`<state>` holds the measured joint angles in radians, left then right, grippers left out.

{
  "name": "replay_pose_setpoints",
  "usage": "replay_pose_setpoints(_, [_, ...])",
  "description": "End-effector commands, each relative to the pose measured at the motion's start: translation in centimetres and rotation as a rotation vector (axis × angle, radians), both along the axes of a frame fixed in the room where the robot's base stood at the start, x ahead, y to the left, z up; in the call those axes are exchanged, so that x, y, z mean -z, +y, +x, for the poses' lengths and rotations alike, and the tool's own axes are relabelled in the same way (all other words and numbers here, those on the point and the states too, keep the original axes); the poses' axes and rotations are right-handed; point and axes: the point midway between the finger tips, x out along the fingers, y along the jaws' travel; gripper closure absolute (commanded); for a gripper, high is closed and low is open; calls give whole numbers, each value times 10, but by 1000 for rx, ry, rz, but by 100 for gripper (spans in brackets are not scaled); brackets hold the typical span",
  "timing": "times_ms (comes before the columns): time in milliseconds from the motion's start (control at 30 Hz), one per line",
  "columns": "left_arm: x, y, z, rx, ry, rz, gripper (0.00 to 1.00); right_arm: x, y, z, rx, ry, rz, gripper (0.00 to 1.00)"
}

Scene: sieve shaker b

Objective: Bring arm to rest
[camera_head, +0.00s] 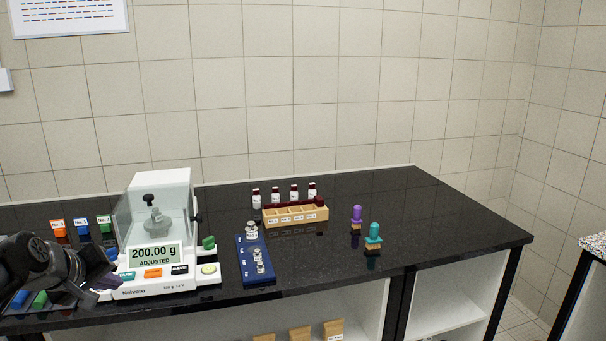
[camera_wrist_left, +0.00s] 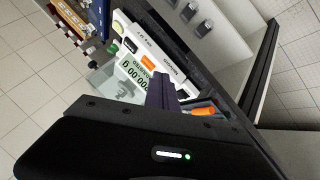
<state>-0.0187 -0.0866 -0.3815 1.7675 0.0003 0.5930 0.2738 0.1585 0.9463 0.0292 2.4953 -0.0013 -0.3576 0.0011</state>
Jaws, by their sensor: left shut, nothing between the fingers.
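My left arm comes in from the left in the head view. Its gripper (camera_head: 106,282) is shut and empty, at the front left corner of the white balance (camera_head: 150,288). In the left wrist view the dark fingers (camera_wrist_left: 160,92) are together, in front of the balance (camera_wrist_left: 135,38). I cannot tell whether they touch it. The balance display reads 200.00 g, ADJUSTED. A metal weight (camera_head: 156,222) stands inside its glass shield. My right gripper is not in view.
A blue weight tray (camera_head: 243,268) with several metal weights lies right of the balance. Behind it are a wooden rack (camera_head: 296,214) and several dark-capped vials (camera_head: 275,196). Purple (camera_head: 356,216) and teal (camera_head: 374,234) handled items stand further right. Small colored blocks (camera_head: 82,230) stand behind my arm.

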Motion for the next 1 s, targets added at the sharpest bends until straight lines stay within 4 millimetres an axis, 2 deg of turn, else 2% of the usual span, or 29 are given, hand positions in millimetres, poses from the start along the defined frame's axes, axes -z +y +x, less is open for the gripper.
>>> replay_pose_setpoints(100, [-8, 7, 8, 2, -50, 44, 100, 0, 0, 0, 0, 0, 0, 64])
replay_pose_setpoints(267, [-5, 3, 18, 13, -100, 92, 100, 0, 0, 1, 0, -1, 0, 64])
replay_pose_setpoints(467, [34, -28, 37, 74, -108, 149, 100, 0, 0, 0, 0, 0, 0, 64])
replay_pose_setpoints(667, [103, -75, 47, 163, -66, 190, 100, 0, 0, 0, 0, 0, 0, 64])
replay_pose_setpoints(767, [154, -108, 43, 225, -23, 203, 100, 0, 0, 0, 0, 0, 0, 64])
replay_pose_setpoints(867, [219, -150, 27, 306, 40, 207, 100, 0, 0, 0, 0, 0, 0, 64])
replay_pose_setpoints(900, [246, -168, 16, 342, 70, 205, 100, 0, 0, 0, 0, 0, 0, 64])
replay_pose_setpoints(1000, [308, -210, -20, 426, 144, 188, 100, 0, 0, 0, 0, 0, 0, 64])
